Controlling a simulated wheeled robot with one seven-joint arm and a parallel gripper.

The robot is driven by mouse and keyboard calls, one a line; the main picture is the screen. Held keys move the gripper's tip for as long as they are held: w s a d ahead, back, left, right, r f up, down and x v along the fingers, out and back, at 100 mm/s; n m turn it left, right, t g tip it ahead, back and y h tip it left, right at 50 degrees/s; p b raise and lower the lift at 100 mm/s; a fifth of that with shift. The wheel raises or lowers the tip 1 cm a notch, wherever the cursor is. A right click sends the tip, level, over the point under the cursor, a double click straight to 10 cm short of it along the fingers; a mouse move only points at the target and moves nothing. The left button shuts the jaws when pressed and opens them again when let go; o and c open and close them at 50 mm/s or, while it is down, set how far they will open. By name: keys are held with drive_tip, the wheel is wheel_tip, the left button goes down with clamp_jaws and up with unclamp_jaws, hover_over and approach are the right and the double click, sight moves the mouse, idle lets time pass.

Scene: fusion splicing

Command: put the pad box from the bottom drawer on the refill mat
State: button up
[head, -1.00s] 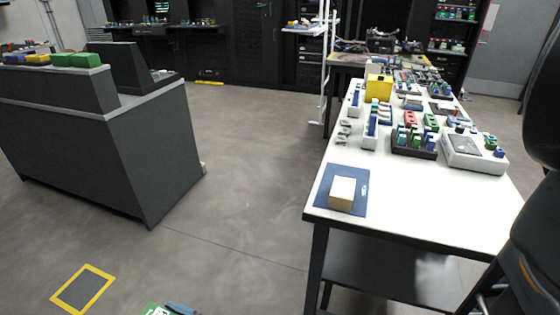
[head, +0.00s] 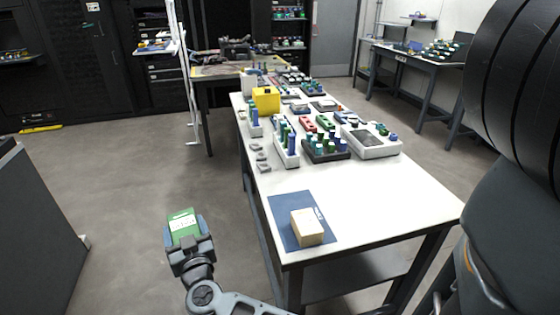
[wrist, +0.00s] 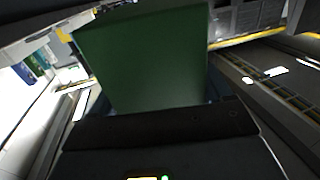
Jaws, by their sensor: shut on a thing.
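My gripper (head: 189,243) is shut on a green box with a white label, the pad box (head: 182,224). It holds the box in the air over the floor, left of the white table's near end. In the wrist view the green pad box (wrist: 145,62) fills the middle, its lower end between the jaws. The blue refill mat (head: 287,206) lies flat on the near left corner of the table. A tan box (head: 307,227) sits on its front part; the back part of the mat is bare. The bottom drawer cannot be made out.
The white table (head: 370,195) is clear right of the mat. Farther back stand racks of coloured vials, a white device (head: 371,141) and a yellow box (head: 265,99). Small grey parts (head: 260,157) lie along the left edge. A dark grey cabinet (head: 30,230) stands at the left.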

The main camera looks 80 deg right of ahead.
drive_tip(key=s+d+r+m+g+h+p, duration=0.2)
drive_tip(key=s+d+r+m+g, duration=0.25)
drive_tip(key=d+g, duration=0.2)
drive_tip(key=s+d+r+m+g+h+p, duration=0.2)
drive_tip(key=s+d+r+m+g, duration=0.15)
drive_tip(key=s+d+g, duration=0.35)
drive_tip(key=s+d+r+m+g+y+p, duration=0.1)
drive_tip(key=s+d+m+g+y+p, duration=0.25)
drive_tip(key=s+d+m+g, duration=0.4)
drive_tip(key=shift+s+a+f+m+g+b, duration=0.15)
drive_tip(key=shift+s+f+g+b, duration=0.4)
drive_tip(key=shift+f, duration=0.55)
drive_tip(key=shift+s+a+f+m+g+b, duration=0.1)
drive_tip(key=shift+s+a+f+g+b, duration=0.15)
drive_tip(key=shift+s+f+b, duration=0.65)
drive_tip(key=shift+s+a+f+m+g+b, duration=0.1)
drive_tip(key=shift+f+g+b, duration=0.35)
drive_tip(key=shift+f, duration=0.9)
drive_tip(key=shift+f+b, duration=0.3)
drive_tip(key=shift+f, duration=0.3)
drive_tip(key=o, duration=1.1)
